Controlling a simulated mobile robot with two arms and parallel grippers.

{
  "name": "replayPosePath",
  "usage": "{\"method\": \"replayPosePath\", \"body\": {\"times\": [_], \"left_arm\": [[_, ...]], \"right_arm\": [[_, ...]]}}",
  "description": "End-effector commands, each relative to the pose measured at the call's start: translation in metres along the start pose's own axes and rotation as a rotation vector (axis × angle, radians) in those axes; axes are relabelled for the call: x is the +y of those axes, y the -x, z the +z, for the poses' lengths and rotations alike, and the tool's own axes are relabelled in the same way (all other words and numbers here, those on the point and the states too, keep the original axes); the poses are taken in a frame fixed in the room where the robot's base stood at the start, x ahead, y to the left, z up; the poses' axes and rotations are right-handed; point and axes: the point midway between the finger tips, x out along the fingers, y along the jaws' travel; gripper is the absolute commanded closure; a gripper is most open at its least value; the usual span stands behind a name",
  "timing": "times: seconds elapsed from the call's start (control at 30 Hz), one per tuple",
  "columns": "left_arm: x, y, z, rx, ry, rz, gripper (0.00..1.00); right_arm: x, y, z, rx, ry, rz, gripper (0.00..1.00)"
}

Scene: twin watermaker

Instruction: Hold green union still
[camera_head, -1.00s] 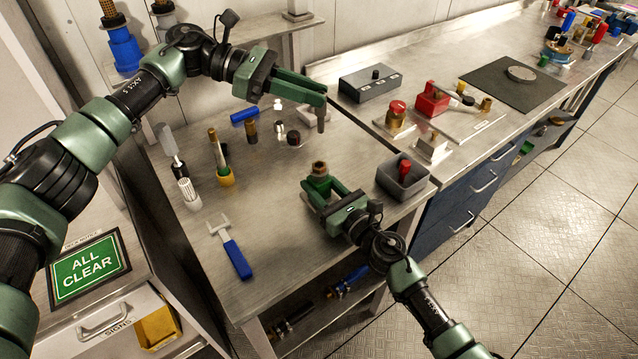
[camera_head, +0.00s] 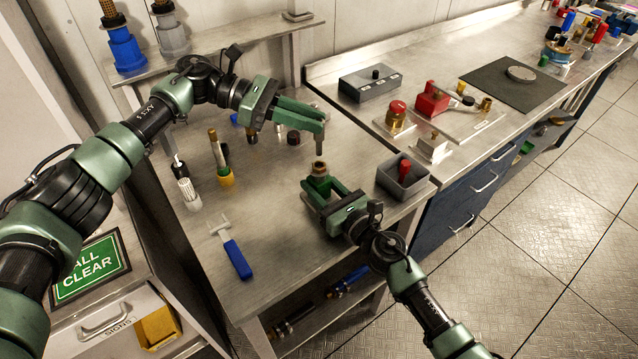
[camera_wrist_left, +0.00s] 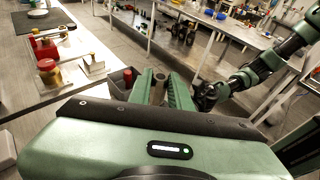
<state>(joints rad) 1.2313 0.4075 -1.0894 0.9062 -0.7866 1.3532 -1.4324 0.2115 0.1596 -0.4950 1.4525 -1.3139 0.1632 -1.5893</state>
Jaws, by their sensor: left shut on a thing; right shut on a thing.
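The green union (camera_head: 319,182) stands upright near the front right of the steel bench, with a brass-brown top (camera_head: 319,169). My right gripper (camera_head: 321,189) is shut around its body; the green fingers partly hide it. My left gripper (camera_head: 319,127) is shut on a small dark grey cylindrical piece (camera_head: 319,146), which hangs from its fingertips just above the union's top. The left wrist view shows the grey piece (camera_wrist_left: 159,86) between the two green fingers. I cannot tell whether the piece touches the union.
A grey bin (camera_head: 402,178) with a red-topped item stands close to the right of the union. A blue-handled tool (camera_head: 235,255) lies at the front left. A yellow-based brass tool (camera_head: 222,170) and a white ribbed piece (camera_head: 189,195) stand at left. The bench front centre is clear.

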Motion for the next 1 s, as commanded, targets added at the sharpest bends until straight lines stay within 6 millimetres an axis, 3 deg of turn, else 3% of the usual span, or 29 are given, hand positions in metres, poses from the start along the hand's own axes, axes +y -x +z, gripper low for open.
{"method": "replayPosePath", "body": {"times": [0.03, 0.1, 0.37, 0.8, 1.0], "left_arm": [[0.000, 0.000, 0.000, -0.001, 0.000, 0.000, 0.86], [0.000, 0.000, 0.000, -0.001, 0.000, 0.000, 1.00], [0.000, -0.001, -0.002, -0.001, 0.001, 0.000, 1.00], [0.000, -0.009, -0.029, -0.001, 0.001, 0.000, 1.00], [0.000, -0.010, -0.032, -0.001, 0.000, 0.000, 1.00]], "right_arm": [[0.000, 0.000, 0.001, -0.001, 0.000, 0.000, 1.00], [0.000, 0.000, 0.001, -0.001, 0.000, 0.000, 1.00], [0.000, 0.000, 0.001, -0.001, 0.000, 0.000, 1.00], [0.000, 0.000, 0.001, -0.001, 0.000, 0.000, 1.00], [0.000, 0.000, 0.001, -0.001, 0.000, 0.000, 1.00]]}}
